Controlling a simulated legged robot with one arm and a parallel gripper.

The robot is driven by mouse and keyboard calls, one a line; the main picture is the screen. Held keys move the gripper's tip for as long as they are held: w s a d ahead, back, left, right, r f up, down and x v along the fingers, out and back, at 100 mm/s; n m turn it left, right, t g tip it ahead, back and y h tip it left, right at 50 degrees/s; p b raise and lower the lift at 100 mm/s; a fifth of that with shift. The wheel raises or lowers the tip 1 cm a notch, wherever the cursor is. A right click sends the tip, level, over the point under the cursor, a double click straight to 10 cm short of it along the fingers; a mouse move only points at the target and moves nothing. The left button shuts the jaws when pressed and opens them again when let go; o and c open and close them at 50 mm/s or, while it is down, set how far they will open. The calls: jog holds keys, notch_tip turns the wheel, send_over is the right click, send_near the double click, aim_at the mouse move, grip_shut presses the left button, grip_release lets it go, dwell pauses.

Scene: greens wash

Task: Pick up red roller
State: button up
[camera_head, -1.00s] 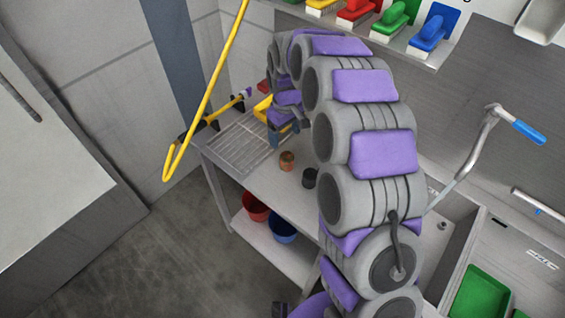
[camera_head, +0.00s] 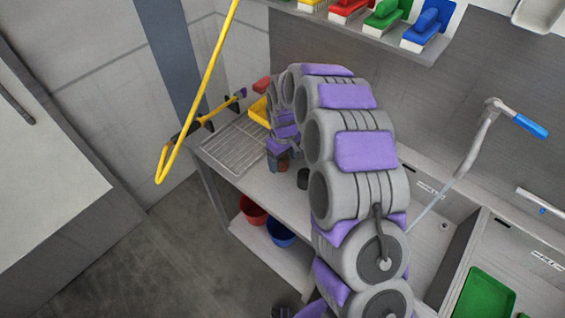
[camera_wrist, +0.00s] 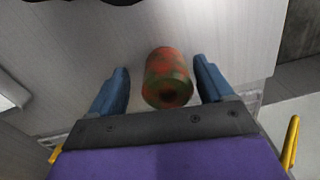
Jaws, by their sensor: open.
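The red roller (camera_wrist: 168,72), a short cylinder mottled red, green and brown, is on the grey counter in the wrist view. My gripper (camera_wrist: 161,70) is open, with one blue finger on each side of the roller and a visible gap on both sides. In the head view my gripper (camera_head: 277,161) is low over the counter, and a small part of the roller (camera_head: 284,163) shows beside it. The rest is hidden there by the gripper.
A wire rack (camera_head: 232,148) lies to the left and a yellow tray (camera_head: 258,110) behind. Red (camera_head: 252,209) and blue (camera_head: 280,231) buckets sit on the lower shelf. A sink and green tray (camera_head: 485,295) are right.

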jog(key=shift+a, duration=0.75)
jog(key=c, duration=0.7)
jog(key=shift+d, duration=0.6)
jog(key=c, duration=0.4)
jog(key=shift+a, duration=0.1)
